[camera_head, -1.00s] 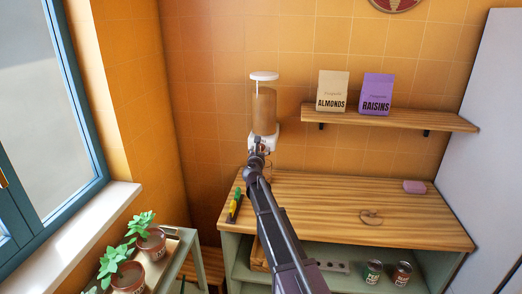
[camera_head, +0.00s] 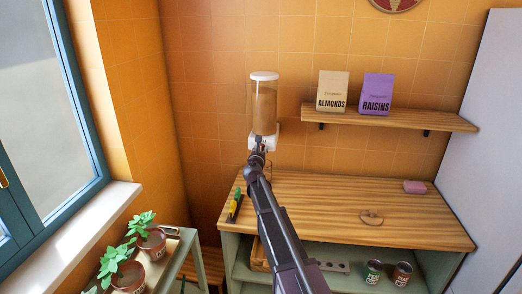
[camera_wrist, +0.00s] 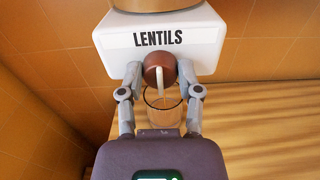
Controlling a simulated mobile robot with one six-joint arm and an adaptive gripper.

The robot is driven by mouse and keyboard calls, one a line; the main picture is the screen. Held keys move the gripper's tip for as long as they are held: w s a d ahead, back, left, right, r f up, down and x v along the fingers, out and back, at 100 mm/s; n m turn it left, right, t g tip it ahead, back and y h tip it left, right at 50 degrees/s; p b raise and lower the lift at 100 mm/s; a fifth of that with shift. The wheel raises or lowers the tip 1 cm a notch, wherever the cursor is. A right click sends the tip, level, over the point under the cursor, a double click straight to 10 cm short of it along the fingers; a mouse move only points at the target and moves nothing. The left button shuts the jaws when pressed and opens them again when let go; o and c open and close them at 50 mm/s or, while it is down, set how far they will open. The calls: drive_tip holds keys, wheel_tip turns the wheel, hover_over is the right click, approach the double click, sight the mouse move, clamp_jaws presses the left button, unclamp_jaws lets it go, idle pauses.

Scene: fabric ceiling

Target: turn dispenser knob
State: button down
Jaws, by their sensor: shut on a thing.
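The dispenser (camera_head: 264,105) is mounted on the tiled wall, with a white lid, a clear container of brown contents and a white base. In the wrist view its base (camera_wrist: 160,38) reads LENTILS. The round brown knob (camera_wrist: 160,70) with a pale bar sits at the front of the base. My gripper (camera_wrist: 160,78) has one finger on each side of the knob and is shut on it. A clear glass (camera_wrist: 163,105) stands below the knob, partly hidden by my gripper. In the head view my gripper (camera_head: 258,145) covers the knob.
The wooden counter (camera_head: 320,200) holds yellow and green items (camera_head: 235,205) at left, a ring-shaped thing (camera_head: 371,217) and a pink block (camera_head: 414,187). A shelf (camera_head: 400,118) carries almonds (camera_head: 332,90) and raisins (camera_head: 377,93) bags. Potted plants (camera_head: 152,242) stand at lower left.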

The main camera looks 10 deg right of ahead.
drive_tip(key=shift+w+d+m, duration=0.1)
drive_tip(key=shift+d+m, duration=0.05)
drive_tip(key=shift+m, duration=2.55)
drive_tip(key=shift+c, duration=1.4)
unclamp_jaws()
drive_tip(key=v, duration=1.2)
